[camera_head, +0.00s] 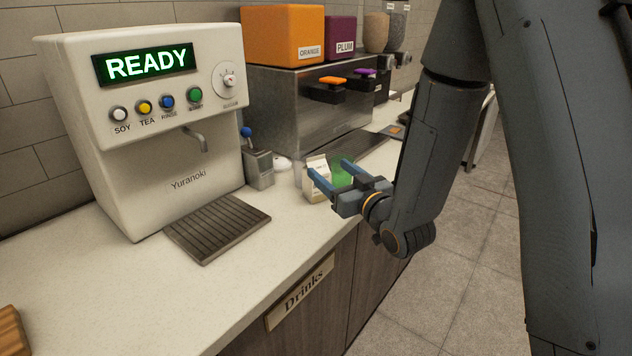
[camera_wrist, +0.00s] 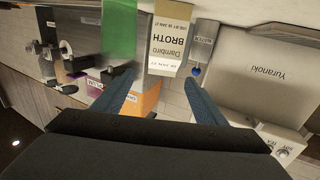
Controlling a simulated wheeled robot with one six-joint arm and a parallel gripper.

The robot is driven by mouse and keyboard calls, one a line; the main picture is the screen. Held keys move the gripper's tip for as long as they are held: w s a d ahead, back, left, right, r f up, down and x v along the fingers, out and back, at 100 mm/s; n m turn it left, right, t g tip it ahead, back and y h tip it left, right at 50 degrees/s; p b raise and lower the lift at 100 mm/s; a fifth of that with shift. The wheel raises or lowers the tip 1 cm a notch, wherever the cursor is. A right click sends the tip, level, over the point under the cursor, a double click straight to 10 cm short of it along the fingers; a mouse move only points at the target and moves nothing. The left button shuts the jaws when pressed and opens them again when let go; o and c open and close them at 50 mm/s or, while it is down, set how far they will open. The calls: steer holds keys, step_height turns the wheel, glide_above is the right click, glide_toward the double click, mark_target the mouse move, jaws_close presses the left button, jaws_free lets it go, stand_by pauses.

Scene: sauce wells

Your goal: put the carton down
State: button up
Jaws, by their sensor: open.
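In the wrist view, which is upside down, the carton (camera_wrist: 171,38) carries the label "BROTH". My gripper (camera_head: 327,166) is open, its two blue fingers apart and pointing toward the carton. In the wrist view the gripper (camera_wrist: 158,82) shows nothing clasped between its fingers, and the carton lies ahead of the fingertips. My fingers cover part of the carton in the body view.
A green object (camera_head: 342,172) stands close beside the carton. The Yuranoki machine (camera_head: 190,215) with a drip tray (camera_head: 217,226) is at left. The counter front (camera_head: 250,285) is clear.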

mark_target(318, 159)
steer(key=p+x, duration=0.1)
steer(key=x, duration=0.5)
steer(key=shift+p, duration=0.35)
steer(key=shift+f+p+x, duration=0.2)
steer(key=shift+p+x, duration=0.95)
steer(key=shift+x, duration=1.6)
steer(key=shift+s+a, duration=0.1)
steer(key=shift+a, duration=0.05)
jaws_close()
